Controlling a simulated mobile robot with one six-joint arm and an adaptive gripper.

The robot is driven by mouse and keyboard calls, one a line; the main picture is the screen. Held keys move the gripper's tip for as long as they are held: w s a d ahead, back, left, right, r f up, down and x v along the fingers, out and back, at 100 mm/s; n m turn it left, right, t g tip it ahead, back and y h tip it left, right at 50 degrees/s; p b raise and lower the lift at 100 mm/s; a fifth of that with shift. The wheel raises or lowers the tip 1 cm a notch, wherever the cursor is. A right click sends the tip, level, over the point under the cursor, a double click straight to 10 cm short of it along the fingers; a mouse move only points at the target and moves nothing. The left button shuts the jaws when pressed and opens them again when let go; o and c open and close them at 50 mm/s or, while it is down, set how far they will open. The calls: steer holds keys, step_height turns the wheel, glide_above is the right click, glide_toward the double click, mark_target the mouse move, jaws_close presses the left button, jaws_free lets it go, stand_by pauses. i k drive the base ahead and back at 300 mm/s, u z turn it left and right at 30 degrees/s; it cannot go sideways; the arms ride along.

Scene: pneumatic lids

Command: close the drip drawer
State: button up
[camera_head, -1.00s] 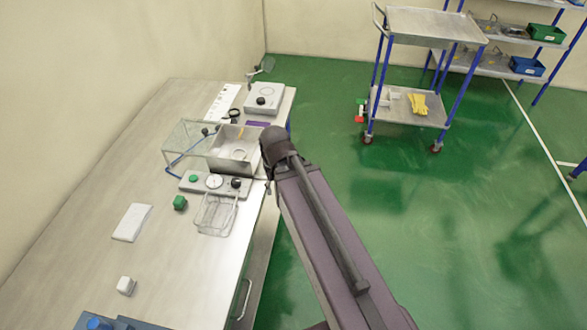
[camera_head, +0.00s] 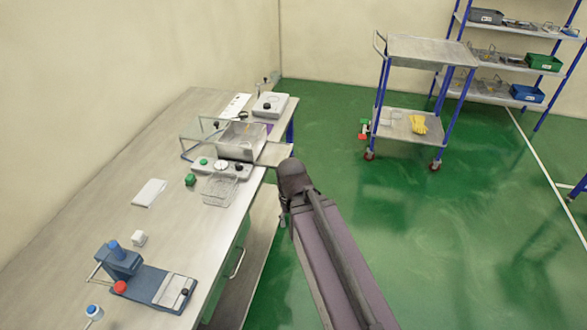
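A metal box with a clear, raised cover (camera_head: 241,141) stands near the right edge of the bench. A flat grey-brown piece (camera_head: 274,154) sticks out from the right side of the box, past the bench edge; it looks like the drip drawer, pulled out. My gripper (camera_head: 284,219) is below and right of this piece, off the bench edge over the floor. It is apart from the drawer in the picture. My dark arm hides most of it, so its fingers cannot be made out.
A control panel with a gauge (camera_head: 221,167) and a wire basket (camera_head: 220,190) stand in front of the box. A blue fixture (camera_head: 121,260) is on the near bench. A cart (camera_head: 425,50) stands on the open green floor to the right.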

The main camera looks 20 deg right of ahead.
mark_target(273, 153)
steer(key=k, duration=0.45)
steer(key=z, duration=0.4)
steer(key=i, duration=1.65)
steer(key=u, duration=0.35)
